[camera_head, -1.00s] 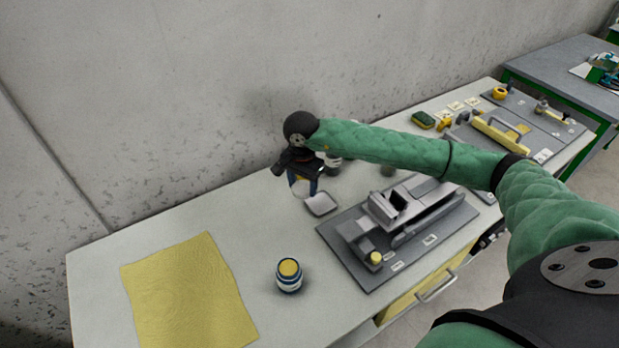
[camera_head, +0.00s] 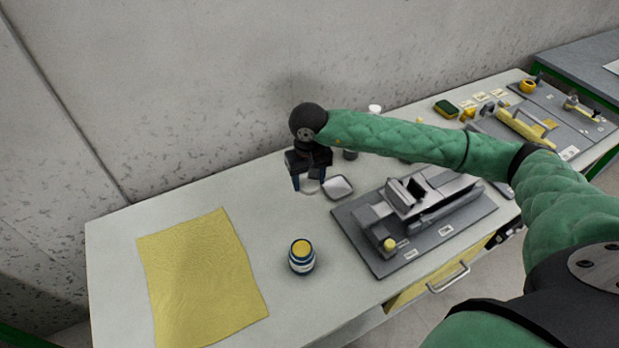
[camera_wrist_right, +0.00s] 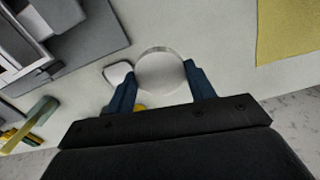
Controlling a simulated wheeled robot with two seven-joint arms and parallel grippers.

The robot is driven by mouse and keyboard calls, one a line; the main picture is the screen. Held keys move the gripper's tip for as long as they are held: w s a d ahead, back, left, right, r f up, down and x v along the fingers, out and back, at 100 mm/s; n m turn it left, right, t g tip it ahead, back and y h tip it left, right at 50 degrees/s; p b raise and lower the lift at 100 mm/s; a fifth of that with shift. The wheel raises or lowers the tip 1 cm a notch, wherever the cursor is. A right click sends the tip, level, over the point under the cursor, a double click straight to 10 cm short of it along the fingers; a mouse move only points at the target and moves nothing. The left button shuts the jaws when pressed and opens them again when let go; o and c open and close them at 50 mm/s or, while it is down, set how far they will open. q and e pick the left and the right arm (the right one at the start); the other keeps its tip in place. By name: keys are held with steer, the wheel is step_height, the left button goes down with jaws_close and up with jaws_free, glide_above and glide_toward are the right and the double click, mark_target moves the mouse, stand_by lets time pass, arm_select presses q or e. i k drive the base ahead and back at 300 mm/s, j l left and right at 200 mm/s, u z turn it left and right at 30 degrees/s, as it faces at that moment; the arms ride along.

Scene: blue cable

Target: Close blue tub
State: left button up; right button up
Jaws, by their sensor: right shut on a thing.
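The blue tub (camera_head: 302,258) is a small blue and white jar with a yellow top surface, standing upright on the table. My right gripper (camera_head: 310,184) points down behind the tub, near the back of the table, apart from it. It is shut on a round, pale lid (camera_wrist_right: 160,72), which sits between the blue fingers in the right wrist view. In the head view the lid shows only partly between the fingertips. My left gripper is not in view.
A small square dish (camera_head: 338,187) lies just right of the gripper. A grey board with a metal device (camera_head: 430,204) stands further right. A yellow cloth (camera_head: 200,280) covers the left of the table (camera_head: 275,215). Tabletop between cloth and tub is clear.

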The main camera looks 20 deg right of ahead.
mark_target(300, 253)
steer(key=k+l+u, duration=0.15)
steer(key=l, duration=0.3)
steer(key=k+l+u, duration=0.2)
steer(key=l, duration=0.2)
steer(key=k+l+u, duration=0.15)
steer(key=l, duration=0.25)
steer(key=k+l+u, duration=0.2)
steer(key=l, duration=0.2)
steer(key=k+l+u, duration=0.15)
steer(key=l, duration=0.2)
